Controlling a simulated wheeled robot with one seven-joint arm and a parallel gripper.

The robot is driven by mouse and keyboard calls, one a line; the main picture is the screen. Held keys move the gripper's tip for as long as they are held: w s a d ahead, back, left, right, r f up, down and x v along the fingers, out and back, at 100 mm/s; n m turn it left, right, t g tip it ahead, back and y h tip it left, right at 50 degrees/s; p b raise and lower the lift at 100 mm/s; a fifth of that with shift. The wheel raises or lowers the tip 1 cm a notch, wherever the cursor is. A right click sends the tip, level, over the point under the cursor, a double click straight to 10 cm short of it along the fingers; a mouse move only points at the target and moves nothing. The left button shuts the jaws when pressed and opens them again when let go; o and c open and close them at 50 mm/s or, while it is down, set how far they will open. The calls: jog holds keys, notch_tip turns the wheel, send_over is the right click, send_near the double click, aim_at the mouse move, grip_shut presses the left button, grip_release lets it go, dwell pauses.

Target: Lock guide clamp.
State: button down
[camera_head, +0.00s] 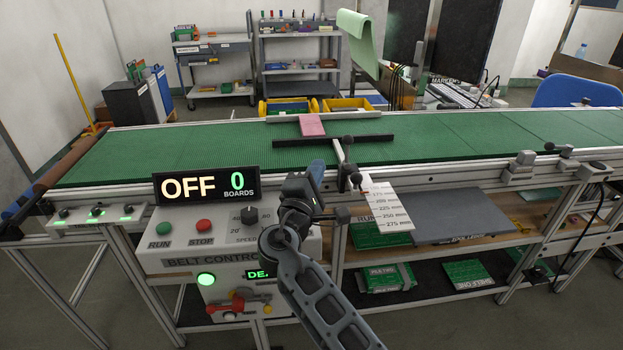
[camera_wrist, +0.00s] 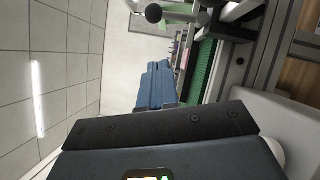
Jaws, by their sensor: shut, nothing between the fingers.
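The guide is a black bar (camera_head: 300,143) lying across the green belt. Its clamp (camera_head: 345,175) sits at the belt's near rail, with a metal rod running to the bar and dark round knobs. A white scale plate (camera_head: 390,208) hangs beside the clamp. My gripper (camera_head: 317,170) is just left of the clamp, apart from it in the picture, with its blue fingers shut and empty. In the wrist view, the fingers (camera_wrist: 156,86) point up toward a dark ball knob (camera_wrist: 153,13) on a pale lever. Whether the clamp is locked cannot be told.
A pink block (camera_head: 311,125) lies on the belt (camera_head: 200,150) behind the bar. The control box (camera_head: 225,240) with an OFF display (camera_head: 206,186) stands left of my arm. A grey shelf (camera_head: 460,228) juts out at right. Yellow bins (camera_head: 345,104) stand behind the belt.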

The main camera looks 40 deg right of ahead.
aim_at(346, 152)
jog(key=d+r+p, duration=0.1)
jog(key=d+p, duration=0.1)
jog(key=d, duration=0.4)
jog(key=shift+w+d+r, duration=0.4)
jog(key=shift+w, duration=0.05)
jog(key=shift+d+m+b, duration=0.1)
jog(key=shift+m+b, duration=0.2)
